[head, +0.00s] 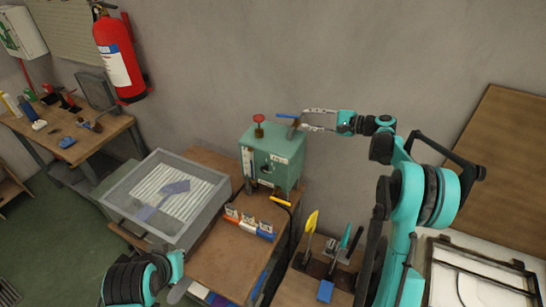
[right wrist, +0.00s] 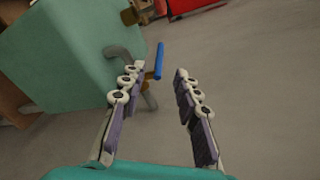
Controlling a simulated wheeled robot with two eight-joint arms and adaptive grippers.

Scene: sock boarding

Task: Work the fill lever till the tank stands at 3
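The green tank box (head: 272,160) stands on the wooden bench and also shows in the right wrist view (right wrist: 65,50). A pale upright gauge strip (head: 247,162) is on its front left; its reading is too small to tell. The fill lever with a blue handle (head: 287,116) sticks out at the top right of the box. My right gripper (head: 304,119) is open beside the lever. In the right wrist view the blue handle (right wrist: 159,60) shows between the spread fingertips, nearer the left finger. My left gripper (head: 180,289) is low at the left, its fingers mostly hidden.
A red knob (head: 258,121) tops the box. A grey tray (head: 135,199) holding a striped sheet and a grey-blue flat piece stands to the left. Small labelled blocks (head: 248,222) lie before the box. Tools (head: 311,221) stand at right. A red extinguisher (head: 119,60) hangs on the wall.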

